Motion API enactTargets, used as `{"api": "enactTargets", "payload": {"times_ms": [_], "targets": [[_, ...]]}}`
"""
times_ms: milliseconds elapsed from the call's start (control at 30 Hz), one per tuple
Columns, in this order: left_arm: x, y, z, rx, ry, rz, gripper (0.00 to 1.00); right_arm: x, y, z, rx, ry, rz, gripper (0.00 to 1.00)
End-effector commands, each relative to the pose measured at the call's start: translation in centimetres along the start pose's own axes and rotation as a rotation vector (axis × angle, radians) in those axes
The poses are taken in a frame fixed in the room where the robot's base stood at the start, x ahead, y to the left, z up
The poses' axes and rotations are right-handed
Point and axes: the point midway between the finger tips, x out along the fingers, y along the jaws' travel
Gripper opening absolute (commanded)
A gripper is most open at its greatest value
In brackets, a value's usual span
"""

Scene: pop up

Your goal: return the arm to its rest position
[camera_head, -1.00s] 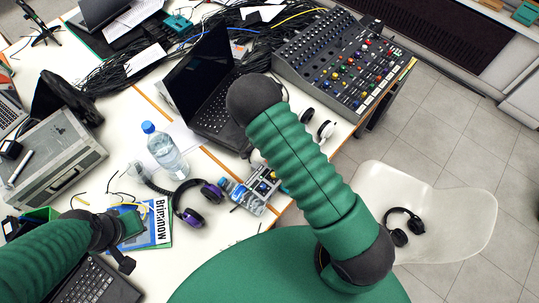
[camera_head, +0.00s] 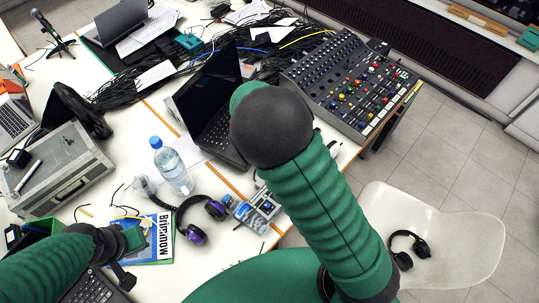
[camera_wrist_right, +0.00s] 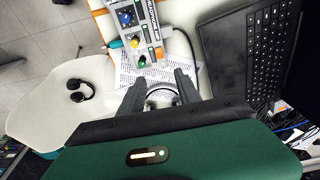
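My right arm (camera_head: 320,200) is green and crosses the middle of the head view, its dark rounded joint over the laptop's edge. The right gripper is hidden there. In the right wrist view the right gripper (camera_wrist_right: 160,88) has its two dark fingers spread apart. A white curved thing (camera_wrist_right: 162,94), perhaps white headphones, shows between them; I see no finger closed on it. A printed sheet (camera_wrist_right: 145,73) lies beyond. My left gripper (camera_head: 126,258) is at the lower left of the head view, over the blue book's edge (camera_head: 160,240); its finger opening is unclear.
A mixing console (camera_head: 350,90), open laptop (camera_head: 205,95), water bottle (camera_head: 172,168), purple headphones (camera_head: 195,215) and metal case (camera_head: 60,170) crowd the table. A white chair (camera_head: 450,235) holding black headphones (camera_head: 408,248) stands at the right. Bare floor lies beyond the console.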

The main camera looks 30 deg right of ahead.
Motion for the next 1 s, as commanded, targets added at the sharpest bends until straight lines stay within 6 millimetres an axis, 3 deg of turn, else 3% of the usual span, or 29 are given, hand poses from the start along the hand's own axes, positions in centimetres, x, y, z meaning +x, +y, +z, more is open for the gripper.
{"api": "enactTargets", "payload": {"times_ms": [467, 567, 800, 900, 1000], "targets": [[0.0, 0.0, 0.0, 0.000, 0.000, 0.000, 0.00, -0.3, 0.3, 0.2, -0.024, -0.009, -0.005, 0.40], [0.0, 0.0, 0.0, 0.000, 0.000, 0.000, 0.00, -1.6, 2.2, 1.3, -0.183, -0.057, -0.040, 0.40], [0.1, 0.0, 0.0, 0.000, 0.000, 0.000, 0.00, -7.0, 8.4, 5.0, -0.935, -0.007, -0.217, 0.40], [0.1, 0.0, 0.0, 0.000, 0.000, 0.000, 0.00, -7.8, 9.7, 5.5, -1.115, 0.046, -0.234, 0.40], [0.1, 0.0, 0.0, 0.000, 0.000, 0.000, 0.00, -7.9, 9.9, 5.7, -1.169, 0.060, -0.236, 0.40]]}}
